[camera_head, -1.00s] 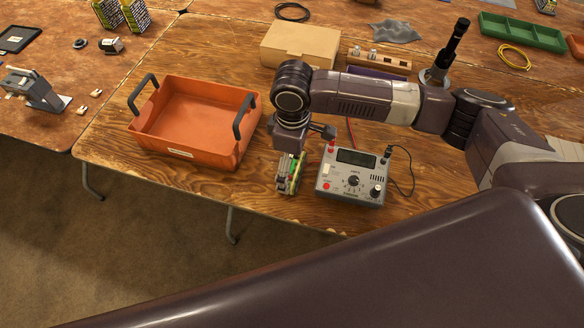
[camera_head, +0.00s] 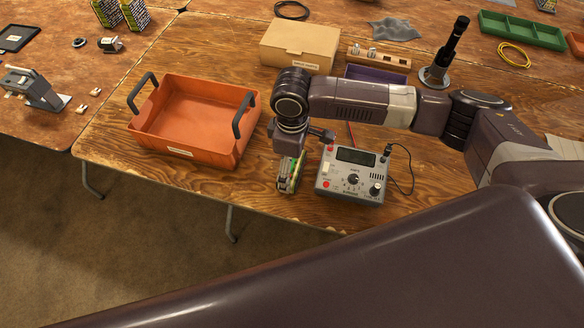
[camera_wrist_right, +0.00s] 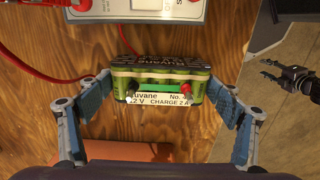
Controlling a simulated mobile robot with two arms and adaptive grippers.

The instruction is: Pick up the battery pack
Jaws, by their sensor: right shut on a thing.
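The battery pack (camera_head: 290,173) is a green block of cells with a white label and a dark top. It is on or just above the wooden table, between the orange tray and the grey meter; I cannot tell if it touches the wood. In the right wrist view the pack (camera_wrist_right: 158,84) sits between the blue-grey fingers of my right gripper (camera_wrist_right: 158,92), which is shut on its two ends. A red and a black terminal show on it. A small dark gripper, seemingly my left one (camera_wrist_right: 268,69), shows over the floor with its fingers apart.
The orange tray (camera_head: 150,140) with black handles stands left of the pack. The grey meter (camera_head: 352,174) with leads stands close on its right. A cardboard box (camera_head: 300,42) and a purple bin (camera_head: 374,74) are behind. The table's front edge is near.

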